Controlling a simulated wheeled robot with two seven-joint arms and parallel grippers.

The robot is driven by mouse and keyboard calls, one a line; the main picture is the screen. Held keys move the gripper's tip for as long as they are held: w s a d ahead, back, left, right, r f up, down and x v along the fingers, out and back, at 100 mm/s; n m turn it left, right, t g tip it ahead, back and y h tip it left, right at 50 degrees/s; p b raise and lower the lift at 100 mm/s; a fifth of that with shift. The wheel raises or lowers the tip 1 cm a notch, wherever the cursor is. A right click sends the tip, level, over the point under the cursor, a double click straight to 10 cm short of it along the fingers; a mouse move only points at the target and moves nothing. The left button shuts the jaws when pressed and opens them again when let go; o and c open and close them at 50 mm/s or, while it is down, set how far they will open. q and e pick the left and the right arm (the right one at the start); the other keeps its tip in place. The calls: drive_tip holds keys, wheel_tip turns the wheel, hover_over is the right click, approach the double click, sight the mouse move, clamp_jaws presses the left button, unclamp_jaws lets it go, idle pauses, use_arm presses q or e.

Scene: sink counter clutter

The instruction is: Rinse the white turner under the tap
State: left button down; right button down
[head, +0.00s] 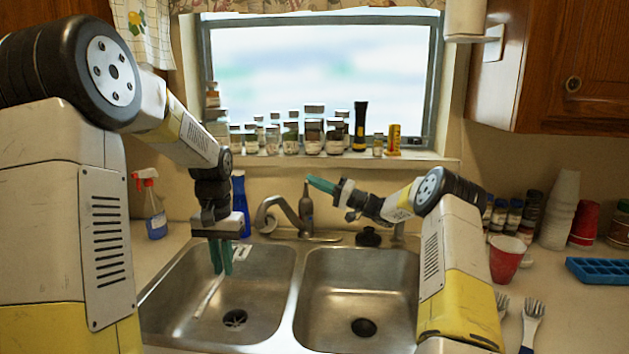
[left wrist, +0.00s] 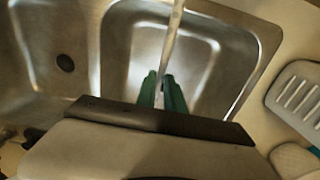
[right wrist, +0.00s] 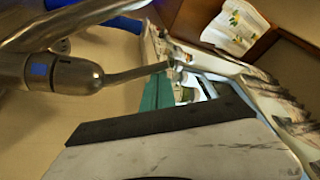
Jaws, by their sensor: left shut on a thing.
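The white turner (head: 238,253) is in the left basin area, its slotted white end just behind my left gripper and its pale handle slanting down over the basin. My left gripper (head: 221,272) points down and is shut on the turner. In the left wrist view the handle (left wrist: 173,40) runs upward from between the fingertips (left wrist: 162,77); the slotted end is hidden there. The tap (head: 290,217) stands behind the sink, its lever upright; I see no water running. My right gripper (head: 321,185) is beside the top of the lever, its fingers together. The tap shows in the right wrist view (right wrist: 75,75).
The left basin (head: 262,290) and right basin (head: 335,275) look otherwise empty. Jars and a torch line the windowsill. A spray bottle (head: 154,208) stands left. A red cup (head: 507,258) and forks are on the right counter. A slotted grey utensil (left wrist: 297,95) lies beside the sink.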

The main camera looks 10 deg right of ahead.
drive_tip(key=v, duration=1)
drive_tip(key=shift+w+f, duration=0.2)
drive_tip(key=shift+f, duration=0.05)
idle(0.6)
use_arm(q)
drive_tip(key=shift+s+a+r, duration=0.3)
drive_tip(key=shift+s+r, duration=0.1)
drive_tip(key=shift+r, duration=0.45)
drive_tip(key=shift+s+a+r, duration=0.25)
drive_tip(key=shift+s+r, duration=0.2)
drive_tip(key=shift+r, duration=0.35)
drive_tip(key=shift+s+a+r, duration=0.3)
drive_tip(key=shift+s+r, duration=0.1)
drive_tip(key=shift+r, duration=0.45)
